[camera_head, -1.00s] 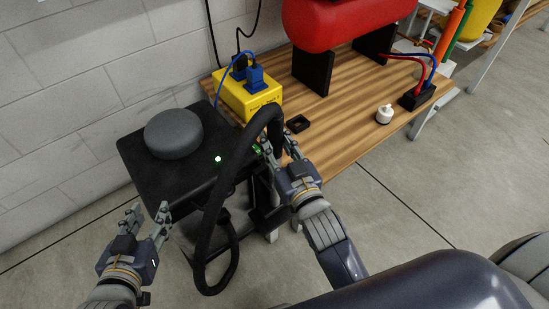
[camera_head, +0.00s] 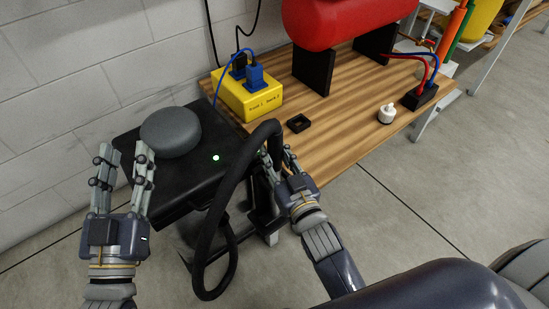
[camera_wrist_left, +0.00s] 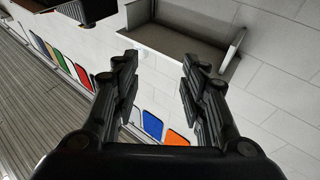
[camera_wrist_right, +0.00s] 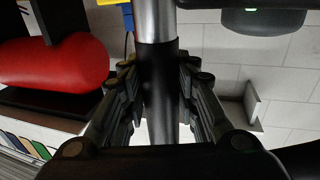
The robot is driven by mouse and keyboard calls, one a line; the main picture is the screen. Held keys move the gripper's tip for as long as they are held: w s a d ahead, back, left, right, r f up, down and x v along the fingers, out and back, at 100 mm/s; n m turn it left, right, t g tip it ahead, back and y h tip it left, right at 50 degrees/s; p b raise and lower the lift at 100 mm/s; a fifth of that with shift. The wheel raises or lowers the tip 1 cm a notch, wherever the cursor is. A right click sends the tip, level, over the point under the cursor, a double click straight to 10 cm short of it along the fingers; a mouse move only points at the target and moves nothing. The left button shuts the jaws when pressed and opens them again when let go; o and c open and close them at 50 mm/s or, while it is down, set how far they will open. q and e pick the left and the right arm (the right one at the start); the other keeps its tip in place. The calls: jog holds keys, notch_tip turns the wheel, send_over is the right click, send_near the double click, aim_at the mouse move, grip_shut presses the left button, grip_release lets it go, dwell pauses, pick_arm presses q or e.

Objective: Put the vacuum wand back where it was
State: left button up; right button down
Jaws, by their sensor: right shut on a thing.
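The vacuum wand (camera_wrist_right: 157,60) is a tube with a silver metal upper part and a black sleeve in the right wrist view. My right gripper (camera_head: 278,158) is shut on the black sleeve; its fingers also show in the right wrist view (camera_wrist_right: 158,80). In the head view the wand is mostly hidden by the hand and hose. A thick black hose (camera_head: 212,220) arches from beside that hand and loops down in front of the black machine (camera_head: 195,180). My left gripper (camera_head: 124,160) is open and empty, raised at the machine's left side.
A round grey part (camera_head: 171,133) sits on the machine, near a green light (camera_head: 216,158). The wooden table (camera_head: 345,118) holds a yellow power box (camera_head: 245,97), a red tank (camera_head: 340,20), a small black tray (camera_head: 298,123) and a white knob-like piece (camera_head: 386,114).

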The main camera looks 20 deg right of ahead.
pick_arm(q)
jog(key=shift+s+r+t+h, duration=0.15)
jog(key=shift+s+r+t, duration=0.05)
jog(key=shift+r, duration=0.3)
jog(key=shift+s+r+t+h, duration=0.15)
jog(key=shift+r+t, duration=0.05)
jog(key=shift+r, duration=0.25)
pick_arm(e)
jog(key=shift+w+f, duration=0.1)
jog(key=shift+f, duration=0.15)
jog(key=c, duration=1.2)
grip_release()
jog(key=shift+c, duration=0.2)
pick_arm(q)
jog(key=shift+r, duration=0.15)
